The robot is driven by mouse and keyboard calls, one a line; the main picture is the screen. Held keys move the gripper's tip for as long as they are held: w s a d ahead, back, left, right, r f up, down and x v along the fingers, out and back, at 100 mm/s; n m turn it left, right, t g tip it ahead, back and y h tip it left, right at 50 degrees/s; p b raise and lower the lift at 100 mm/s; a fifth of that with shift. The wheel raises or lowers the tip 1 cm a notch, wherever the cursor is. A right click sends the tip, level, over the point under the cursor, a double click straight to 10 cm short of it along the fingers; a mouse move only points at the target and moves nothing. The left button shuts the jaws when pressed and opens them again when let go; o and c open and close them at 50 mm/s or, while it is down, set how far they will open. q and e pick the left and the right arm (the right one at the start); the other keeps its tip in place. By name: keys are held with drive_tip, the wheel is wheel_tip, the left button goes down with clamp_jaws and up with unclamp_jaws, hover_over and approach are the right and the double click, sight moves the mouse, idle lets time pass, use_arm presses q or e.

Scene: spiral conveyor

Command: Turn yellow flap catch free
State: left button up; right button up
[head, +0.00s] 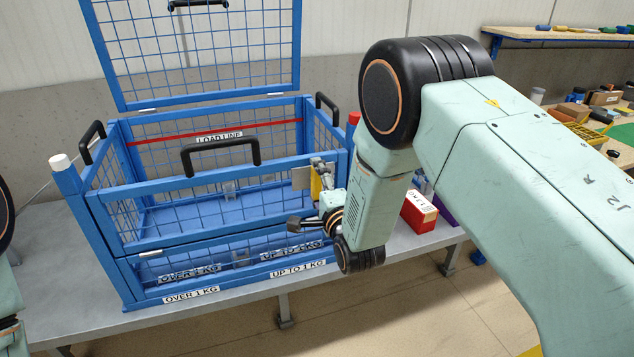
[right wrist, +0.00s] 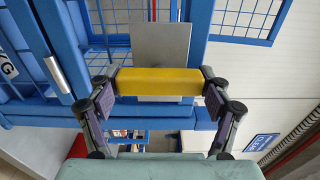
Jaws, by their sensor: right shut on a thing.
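The yellow flap catch (head: 316,184) is at the right front corner of the blue mesh cage (head: 190,182). It also shows as a yellow bar (right wrist: 158,82) in the right wrist view, in front of a grey metal plate (right wrist: 161,45). My right gripper (right wrist: 160,86) is shut on the yellow catch, with a finger pad at each end of it. In the head view my right gripper (head: 317,207) is partly hidden behind its own wrist. My left gripper is out of view; only parts of its arm show at the left edge.
The cage's blue mesh lid (head: 200,50) stands open at the back. A black handle (head: 220,145) crosses its front. The cage stands on a grey table (head: 235,300). A red and white box (head: 419,211) stands right of my wrist. A cluttered workbench (head: 560,35) is at the right.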

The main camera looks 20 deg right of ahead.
drive_tip(key=shift+d+r, duration=0.1)
drive_tip(key=shift+r, duration=0.05)
drive_tip(key=o, duration=1.1)
drive_tip(key=shift+s+f, duration=0.2)
drive_tip(key=shift+s, duration=0.05)
drive_tip(key=s, duration=1.1)
drive_tip(key=shift+s+d+r, duration=0.1)
drive_tip(key=shift+s+d, duration=0.05)
drive_tip(key=shift+s, duration=0.1)
drive_tip(key=shift+w, duration=0.1)
